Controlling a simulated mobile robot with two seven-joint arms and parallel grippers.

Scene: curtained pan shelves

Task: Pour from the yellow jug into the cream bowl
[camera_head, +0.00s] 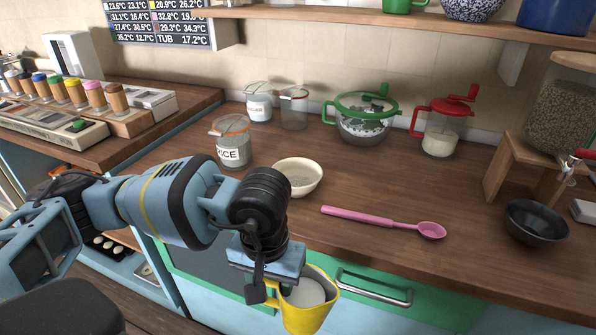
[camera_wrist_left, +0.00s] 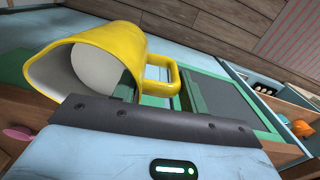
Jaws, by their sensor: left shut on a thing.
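The yellow jug (camera_head: 310,312) is in front of the counter's edge at the bottom of the head view, with white contents showing inside. My left gripper (camera_head: 276,285) is shut on its handle. In the left wrist view the jug (camera_wrist_left: 125,45) fills the upper left, with its handle between the fingers of my left gripper (camera_wrist_left: 160,95). The cream bowl (camera_head: 305,186) stands upright on the wooden counter, beyond and above the jug in the picture. My right gripper is not in view.
A pink spoon (camera_head: 385,222) lies right of the bowl. A labelled jar (camera_head: 232,150) stands behind it at left. A green-lidded jar (camera_head: 365,125), a red-topped jar (camera_head: 440,135) and a dark bowl (camera_head: 536,224) stand farther right. A drawer handle (camera_head: 373,288) projects beside the jug.

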